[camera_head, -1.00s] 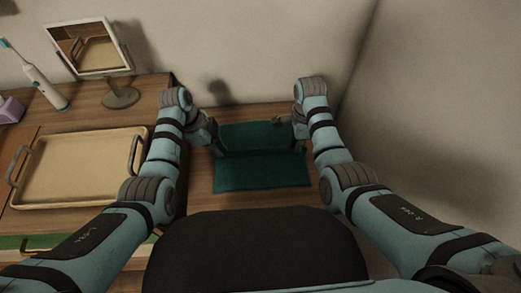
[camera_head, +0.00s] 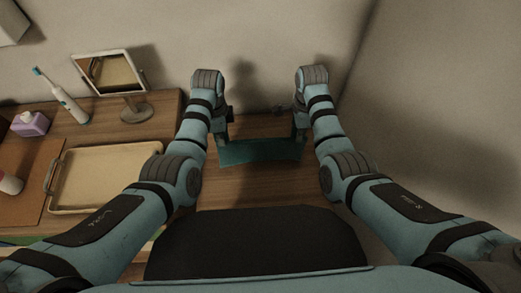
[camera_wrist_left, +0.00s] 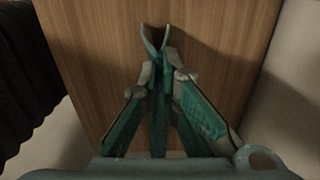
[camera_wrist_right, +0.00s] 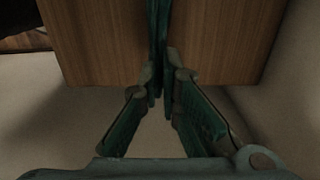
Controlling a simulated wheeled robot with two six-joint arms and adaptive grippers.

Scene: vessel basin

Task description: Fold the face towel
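The dark teal face towel (camera_head: 262,151) is stretched between my two grippers over the wooden top in the head view, and appears as a narrow band. My left gripper (camera_head: 222,136) holds its left end. My right gripper (camera_head: 299,136) holds its right end. In the left wrist view, the fingers are closed together on the teal cloth (camera_wrist_left: 158,120), whose upper edge splits into a small V. In the right wrist view, the fingers pinch the cloth (camera_wrist_right: 158,35), seen nearly edge-on. The fingertips are partly hidden by the arms in the head view.
The wooden top (camera_head: 250,190) below the towel is clear. To the left are a beige tray (camera_head: 95,180), a mirror on a stand (camera_head: 136,110), an electric toothbrush (camera_head: 68,104) and a purple container (camera_head: 30,124). Walls (camera_head: 440,130) stand behind and at right.

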